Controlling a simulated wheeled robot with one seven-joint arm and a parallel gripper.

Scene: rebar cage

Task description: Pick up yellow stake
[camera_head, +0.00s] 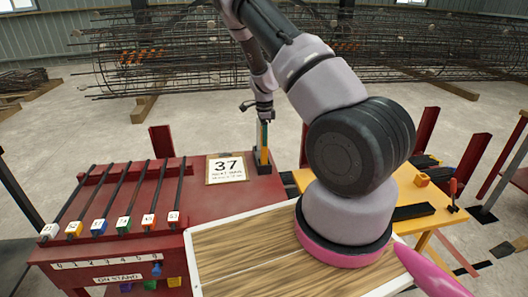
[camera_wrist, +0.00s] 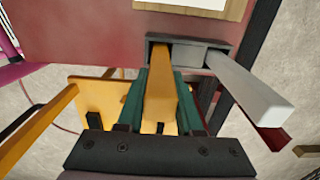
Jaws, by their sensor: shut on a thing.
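The yellow stake (camera_wrist: 160,85) stands with its lower end in a dark holder (camera_wrist: 190,41) on the red table. My gripper (camera_wrist: 161,78) has its green fingers on both sides of the stake and is shut on it. A pale grey stake (camera_wrist: 250,88) stands in the same holder, to the right in the wrist view and apart from the fingers. In the head view, my gripper (camera_head: 264,128) is above the holder (camera_head: 264,168) at the red table's right side. The yellow stake (camera_head: 264,155) shows only as a thin strip there.
A clipboard (camera_head: 226,168) reading 37 lies left of the holder. Several dark rods with numbered coloured tags (camera_head: 98,226) lie on a rack at left. A wood-panelled board (camera_head: 245,250) is in front. A yellow table (camera_head: 440,200) with small items stands at right.

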